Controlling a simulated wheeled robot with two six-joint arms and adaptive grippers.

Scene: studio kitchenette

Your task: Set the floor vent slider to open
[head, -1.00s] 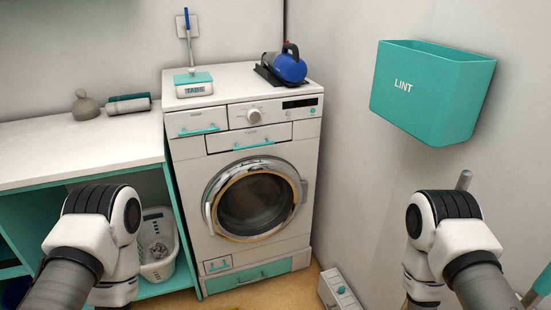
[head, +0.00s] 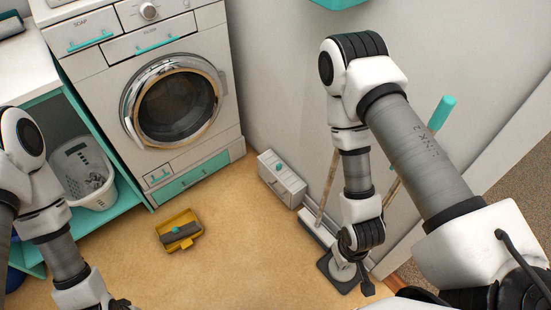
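A low white box (head: 283,180), which looks like the floor vent, stands on the floor against the right wall, right of the washing machine. A small teal knob (head: 279,167), apparently its slider, sits on the top face. I cannot read any open or shut marking. My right arm hangs down to the right of the box. My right gripper (head: 366,284) is low near the wall, apart from the box, and its fingers are unclear. My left gripper (head: 120,304) is at the bottom edge, mostly cut off, far left of the box.
A yellow tray-like item (head: 180,241) with a grey piece lies on the floor. The washing machine (head: 103,83) and a laundry basket (head: 93,199) are at left. Long-handled tools (head: 326,191) lean at the right wall. Floor before the box is clear.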

